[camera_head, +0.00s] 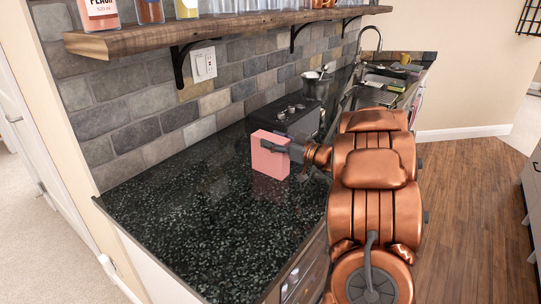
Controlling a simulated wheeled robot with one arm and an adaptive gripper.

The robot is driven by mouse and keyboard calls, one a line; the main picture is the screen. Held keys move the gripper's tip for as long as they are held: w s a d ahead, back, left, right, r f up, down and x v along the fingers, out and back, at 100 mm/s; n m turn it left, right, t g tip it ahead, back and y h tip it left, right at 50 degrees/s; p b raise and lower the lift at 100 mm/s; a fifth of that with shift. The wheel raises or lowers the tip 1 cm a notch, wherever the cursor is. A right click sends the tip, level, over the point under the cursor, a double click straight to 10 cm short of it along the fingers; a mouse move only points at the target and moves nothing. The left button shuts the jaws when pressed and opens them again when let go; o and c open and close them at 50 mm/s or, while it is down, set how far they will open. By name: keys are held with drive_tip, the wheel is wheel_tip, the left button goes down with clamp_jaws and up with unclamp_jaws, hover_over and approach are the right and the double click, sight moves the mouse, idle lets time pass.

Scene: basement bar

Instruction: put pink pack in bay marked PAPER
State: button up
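The pink pack (266,161) is a box-shaped block, upright at the dark speckled counter, left of the black appliance. My gripper (275,147) reaches it from the right. One dark finger lies across the upper part of the pack's near face. The other finger is hidden, so I cannot tell whether the gripper is closed on the pack. I also cannot tell whether the pack's bottom touches the counter. No bay marked PAPER can be made out in this view.
The dark counter (190,215) is clear at the front left. A black appliance (290,118) stands behind the pack. A wooden shelf (190,32) with bottles and glasses overhangs the counter. A sink tap (371,38) and small items are farther back. Wooden floor (470,210) lies open at right.

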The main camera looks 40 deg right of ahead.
clamp_jaws()
idle(0.4)
